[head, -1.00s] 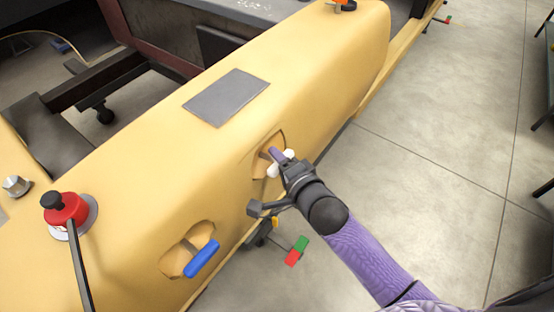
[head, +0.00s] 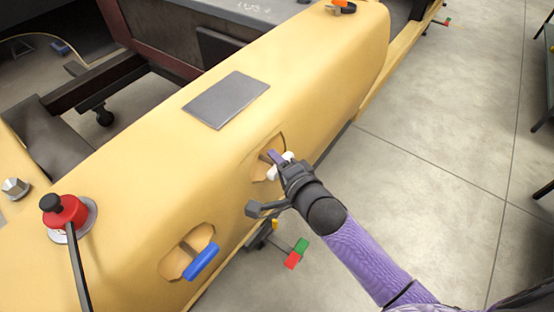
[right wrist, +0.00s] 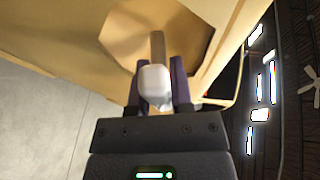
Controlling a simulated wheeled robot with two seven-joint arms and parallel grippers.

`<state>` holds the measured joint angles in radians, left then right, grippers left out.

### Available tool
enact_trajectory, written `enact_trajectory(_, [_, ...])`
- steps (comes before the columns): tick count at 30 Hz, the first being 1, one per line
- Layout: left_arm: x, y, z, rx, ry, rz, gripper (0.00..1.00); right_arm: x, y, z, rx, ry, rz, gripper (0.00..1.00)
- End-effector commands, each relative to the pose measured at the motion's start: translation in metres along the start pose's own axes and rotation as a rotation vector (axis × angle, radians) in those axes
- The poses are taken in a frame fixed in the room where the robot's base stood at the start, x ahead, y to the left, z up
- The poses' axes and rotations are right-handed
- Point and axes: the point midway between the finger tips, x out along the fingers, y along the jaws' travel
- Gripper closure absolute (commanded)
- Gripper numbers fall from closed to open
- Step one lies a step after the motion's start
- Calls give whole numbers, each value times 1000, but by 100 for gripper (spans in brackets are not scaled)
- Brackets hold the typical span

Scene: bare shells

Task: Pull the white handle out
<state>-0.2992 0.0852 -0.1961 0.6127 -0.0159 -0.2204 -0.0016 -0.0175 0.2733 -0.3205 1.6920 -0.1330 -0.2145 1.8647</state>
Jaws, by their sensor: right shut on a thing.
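The white handle (head: 286,157) sits at a recess in the side of the yellow body (head: 160,130). In the right wrist view the white handle (right wrist: 154,86) shows its rounded end, with a brownish shaft (right wrist: 157,48) running back into the recess. My right gripper (head: 281,160) is shut on the white handle; in the right wrist view its two purple fingers (right wrist: 159,82) stand on either side of it. The gripper hides part of the handle in the head view. My left gripper is not in view.
A blue handle (head: 202,262) sits in a second recess at lower left. A red knob (head: 66,212) with a black top and a dark lever stands further left. A grey plate (head: 226,99) lies on the yellow top. Clear floor (head: 440,150) lies to the right.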

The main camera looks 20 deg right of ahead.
Motion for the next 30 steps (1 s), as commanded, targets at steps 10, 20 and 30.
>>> enact_trajectory(10, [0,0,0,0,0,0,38,0,1,0,-1,0,2,100])
enact_trajectory(20, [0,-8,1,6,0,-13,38,0,1,0,0,0,2,100])
enact_trajectory(30, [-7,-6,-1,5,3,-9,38,-5,-2,-2,0,0,4,100])
